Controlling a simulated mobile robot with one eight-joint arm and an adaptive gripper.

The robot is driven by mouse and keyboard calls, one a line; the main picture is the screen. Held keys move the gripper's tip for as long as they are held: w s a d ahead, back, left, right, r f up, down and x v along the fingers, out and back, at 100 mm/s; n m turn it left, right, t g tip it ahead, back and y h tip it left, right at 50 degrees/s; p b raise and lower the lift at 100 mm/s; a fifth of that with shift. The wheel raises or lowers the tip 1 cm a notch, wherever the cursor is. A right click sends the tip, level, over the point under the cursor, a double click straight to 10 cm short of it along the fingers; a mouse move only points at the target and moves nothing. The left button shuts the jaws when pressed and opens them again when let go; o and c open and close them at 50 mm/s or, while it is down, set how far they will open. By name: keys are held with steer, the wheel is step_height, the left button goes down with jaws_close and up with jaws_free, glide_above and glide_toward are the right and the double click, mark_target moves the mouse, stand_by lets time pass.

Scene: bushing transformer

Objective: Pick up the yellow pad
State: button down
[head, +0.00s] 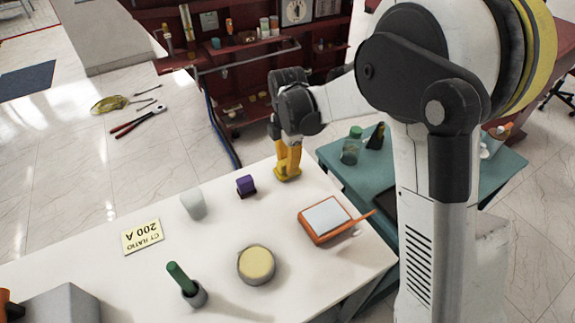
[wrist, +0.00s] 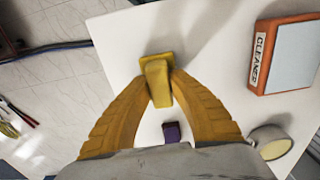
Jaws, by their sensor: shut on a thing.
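The yellow pad (wrist: 158,84) shows in the wrist view as a small block with a raised grip on a flat base. My gripper (wrist: 160,88) has its two orange-yellow fingers closed on the sides of this raised part. In the head view my gripper (head: 288,158) points down near the far edge of the white table, with the yellow pad (head: 287,177) at its fingertips. The pad's base is at or close to the table top; I cannot tell whether it touches. The fingers partly hide the pad in the head view.
A purple block (head: 246,185) and a white cylinder (head: 193,204) stand left of the pad. An orange-framed cleaner box (head: 326,219), a round tin (head: 257,265), a green-handled item (head: 184,281) and a yellow card (head: 142,236) are on the white table (head: 110,280). A teal table (head: 382,185) stands behind.

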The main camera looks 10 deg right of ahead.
steer(key=r, duration=0.1)
steer(key=s+r+p, duration=0.1)
steer(key=r, duration=0.2)
steer(key=shift+s+d+r+p, duration=0.15)
steer(key=shift+d+p, duration=0.15)
steer(key=shift+d, duration=0.05)
steer(key=s+d+r+p, duration=0.2)
steer(key=s+d+r, duration=0.3)
steer(key=s, duration=0.3)
steer(key=shift+s+d+r+p, duration=0.15)
steer(key=shift+s+r+p, duration=0.15)
steer(key=shift+s+r, duration=0.15)
steer(key=c, duration=1.9)
jaws_free()
jaws_close()
